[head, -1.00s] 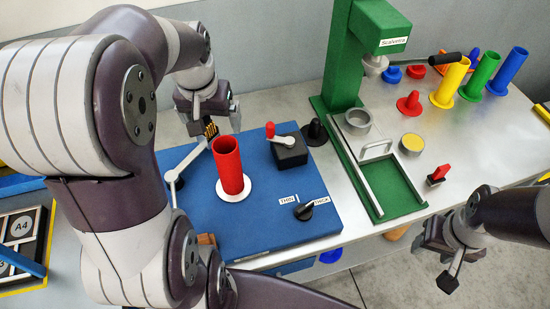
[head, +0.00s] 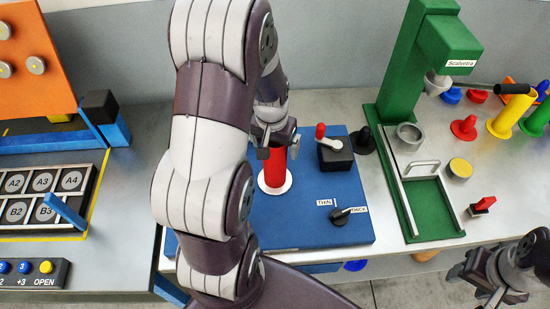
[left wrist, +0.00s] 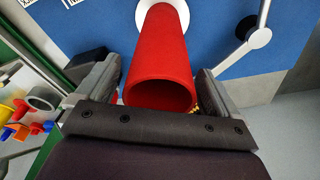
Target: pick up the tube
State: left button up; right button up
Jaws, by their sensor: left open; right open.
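The red tube (head: 273,174) stands upright on a round white base on the blue board (head: 305,218). My left gripper (head: 274,142) is at the tube's upper end. In the left wrist view the tube (left wrist: 164,50) lies between the two fingers (left wrist: 157,78), its open end toward the camera. The fingers are open, with a visible gap on the left; contact on the right is hard to judge. My left arm hides part of the blue board. My right gripper (head: 487,286) is open and empty at the lower right, off the table's front edge.
A black box with a red-knobbed crank (head: 334,154) stands right of the tube, with a black dial (head: 346,213) in front. A green press (head: 420,85) stands further right. A labelled rack (head: 44,196) and an orange panel (head: 25,60) are at left.

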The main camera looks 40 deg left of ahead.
pick_arm(q)
jog(key=shift+r, duration=0.1)
jog(key=c, duration=1.5)
notch_tip(320, 180, up, 10)
jog(key=shift+b, duration=0.4)
